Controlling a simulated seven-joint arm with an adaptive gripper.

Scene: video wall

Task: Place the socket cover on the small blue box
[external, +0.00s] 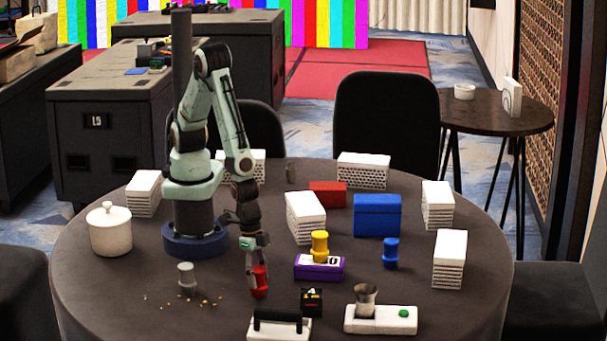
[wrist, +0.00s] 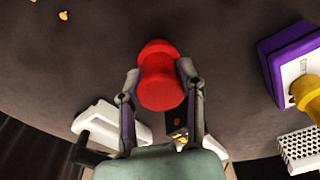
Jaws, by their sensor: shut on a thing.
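My gripper (external: 258,268) is shut on a red spool-shaped piece (external: 261,283), low over the front of the round table. In the wrist view the red piece (wrist: 161,88) sits between the two fingertips (wrist: 158,72); I cannot tell whether it touches the table. A blue box (external: 377,217) stands right of centre, with a smaller red box (external: 327,194) to its left. A blue spool-shaped piece (external: 391,252) stands in front of the blue box. I cannot tell which thing is the socket cover.
A yellow spool (external: 320,246) sits on a purple-and-white box (external: 318,268). A grey spool (external: 187,278) stands left among crumbs. A black-handled white device (external: 279,326), a small black box (external: 312,302) and a green-buttoned device (external: 400,320) line the front. Several white perforated blocks (external: 305,217) stand around.

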